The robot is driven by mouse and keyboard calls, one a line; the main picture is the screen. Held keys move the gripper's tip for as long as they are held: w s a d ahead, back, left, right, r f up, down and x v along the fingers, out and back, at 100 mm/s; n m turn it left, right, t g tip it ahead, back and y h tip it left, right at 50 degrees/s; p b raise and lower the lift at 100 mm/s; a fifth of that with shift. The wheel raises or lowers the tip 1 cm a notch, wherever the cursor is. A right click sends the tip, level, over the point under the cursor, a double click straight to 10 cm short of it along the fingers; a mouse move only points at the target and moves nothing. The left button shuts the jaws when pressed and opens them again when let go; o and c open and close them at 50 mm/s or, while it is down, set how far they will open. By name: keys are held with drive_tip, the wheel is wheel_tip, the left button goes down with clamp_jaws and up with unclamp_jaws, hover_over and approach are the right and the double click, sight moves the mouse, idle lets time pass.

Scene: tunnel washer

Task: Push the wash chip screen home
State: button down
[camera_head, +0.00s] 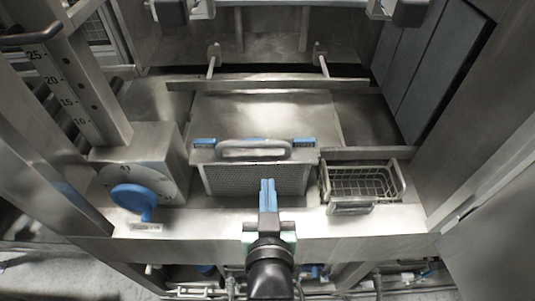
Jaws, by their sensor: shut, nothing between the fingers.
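The wash chip screen (254,179) is a perforated metal panel with a grey handle (252,149) along its top and blue pads at both upper corners. It stands at the front of the machine's middle bay. My gripper (268,183) has blue fingers held together with nothing between them. The fingers overlap the screen's lower right part in the picture. I cannot tell whether they touch it. How deep the screen sits in its slot is not clear from this view.
A wire basket (361,182) with a front handle sits close on the right. A blue dial knob (134,199) on a metal box stands on the left. A crossbar (268,83) lies behind the screen. Steel posts bound both sides, and a front ledge (190,222) runs below.

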sight(267, 161)
drive_tip(key=p+x, duration=0.1)
drive_tip(key=x, duration=0.8)
drive_tip(key=shift+p, duration=0.3)
wheel_tip(267, 161, down, 16)
drive_tip(key=b, duration=1.2)
drive_tip(key=shift+r, duration=0.25)
drive_tip(key=shift+s+f, duration=0.1)
drive_tip(key=shift+s, duration=0.05)
